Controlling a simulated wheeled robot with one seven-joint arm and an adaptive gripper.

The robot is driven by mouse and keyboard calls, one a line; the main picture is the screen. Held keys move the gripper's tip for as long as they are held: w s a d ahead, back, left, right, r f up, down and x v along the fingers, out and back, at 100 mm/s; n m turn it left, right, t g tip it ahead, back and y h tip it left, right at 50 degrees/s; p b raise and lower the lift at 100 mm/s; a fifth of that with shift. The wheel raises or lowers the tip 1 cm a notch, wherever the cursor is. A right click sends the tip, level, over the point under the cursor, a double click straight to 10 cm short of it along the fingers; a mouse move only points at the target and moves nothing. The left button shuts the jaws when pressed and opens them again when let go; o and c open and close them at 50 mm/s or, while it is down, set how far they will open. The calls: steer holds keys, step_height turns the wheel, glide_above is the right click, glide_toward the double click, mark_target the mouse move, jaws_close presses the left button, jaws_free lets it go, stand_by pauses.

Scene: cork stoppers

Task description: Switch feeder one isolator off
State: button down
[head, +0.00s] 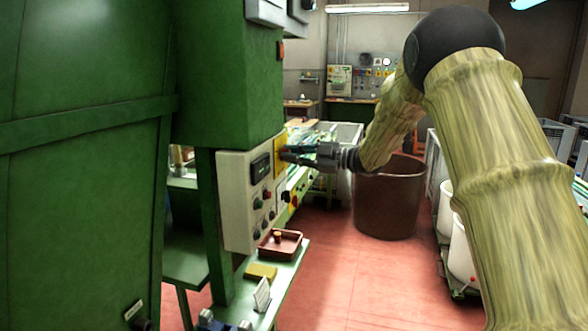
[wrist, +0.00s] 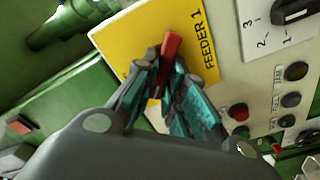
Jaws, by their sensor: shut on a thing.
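The feeder one isolator is a red handle (wrist: 171,47) on a yellow plate (wrist: 130,36) marked "FEEDER 1" in the wrist view. My gripper (wrist: 164,72) is shut on the red handle, with a teal-padded finger on each side. The handle's upper end shows beyond the fingertips; its lower part and pivot are hidden. In the head view my gripper (head: 287,154) reaches from the right to the yellow plate (head: 279,138) on the panel's right side. The handle is too hidden there to make out. Any on or off marks are covered or unreadable.
The pale control panel (head: 235,180) carries a black display, knobs and buttons. In the wrist view a black rotary knob (wrist: 294,10) and a red button (wrist: 239,112) sit close by. Below are a green bench (head: 285,272) and a red-brown tray (head: 281,244). A brown bin (head: 388,205) stands behind.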

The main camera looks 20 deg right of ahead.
steer(key=n+b, duration=0.4)
steer(key=b, duration=0.2)
steer(key=f+n+b, duration=0.1)
steer(key=n+b, duration=0.3)
steer(key=b, duration=0.2)
steer(key=shift+s+a+f, duration=0.1)
steer(key=shift+s, duration=0.05)
steer(key=shift+n, duration=0.3)
steer(key=c, duration=1.5)
jaws_free()
steer(key=shift+r, duration=0.2)
steer(key=v, duration=1.2)
steer(key=shift+f, duration=0.1)
